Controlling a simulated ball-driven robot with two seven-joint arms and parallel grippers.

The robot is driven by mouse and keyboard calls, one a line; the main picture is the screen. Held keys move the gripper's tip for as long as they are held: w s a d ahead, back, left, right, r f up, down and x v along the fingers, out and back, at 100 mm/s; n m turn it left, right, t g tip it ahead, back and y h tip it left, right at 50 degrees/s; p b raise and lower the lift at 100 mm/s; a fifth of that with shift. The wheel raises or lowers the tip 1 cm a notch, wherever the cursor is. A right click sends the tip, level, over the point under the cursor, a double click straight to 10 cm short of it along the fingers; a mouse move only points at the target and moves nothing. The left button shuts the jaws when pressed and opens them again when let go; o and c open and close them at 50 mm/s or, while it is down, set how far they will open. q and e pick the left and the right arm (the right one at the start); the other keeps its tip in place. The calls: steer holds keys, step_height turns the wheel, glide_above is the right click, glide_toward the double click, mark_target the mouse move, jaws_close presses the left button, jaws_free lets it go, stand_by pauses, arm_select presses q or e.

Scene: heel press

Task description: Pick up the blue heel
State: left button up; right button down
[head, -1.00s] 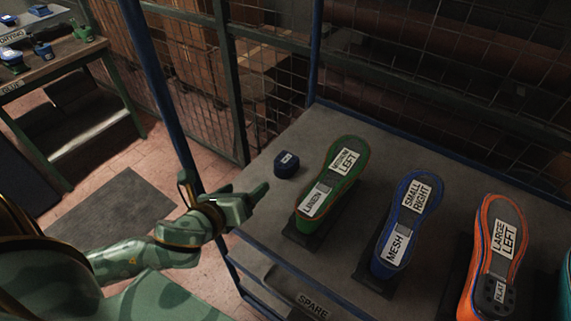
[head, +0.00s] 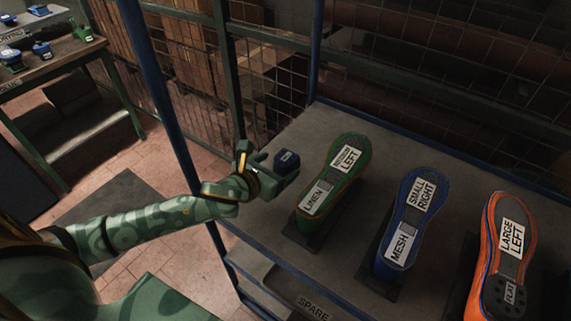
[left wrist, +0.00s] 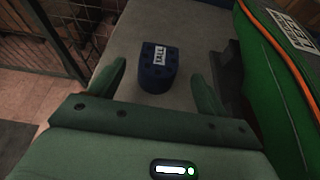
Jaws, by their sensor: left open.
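The blue heel (head: 286,161) is a small dark blue block with a white label on top. It sits on the grey shelf top, left of the green shoe. In the left wrist view the heel (left wrist: 157,68) stands ahead of my left gripper (left wrist: 160,88), roughly between the lines of its two fingers. The fingers are apart and the heel is not gripped. In the head view my left gripper (head: 272,180) is close beside the heel and covers part of its near side. Whether a finger touches it I cannot tell. My right gripper is not in view.
A green shoe form (head: 335,180) labelled medium left stands right of the heel. A blue one (head: 410,220) and an orange one (head: 500,260) stand further right. A blue post (head: 165,110) rises at the shelf's left. A bench (head: 50,66) stands far left.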

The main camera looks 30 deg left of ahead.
mark_target(280, 164)
arm_select(q)
steer(key=b+x, duration=0.1)
steer(key=x, duration=0.3)
steer(key=shift+f, duration=0.2)
steer(key=shift+s+r, duration=0.1)
steer(key=shift+s, duration=0.05)
steer(key=shift+c, duration=0.6)
steer(key=shift+a, duration=0.1)
steer(key=c, duration=1)
steer(key=shift+r, duration=0.1)
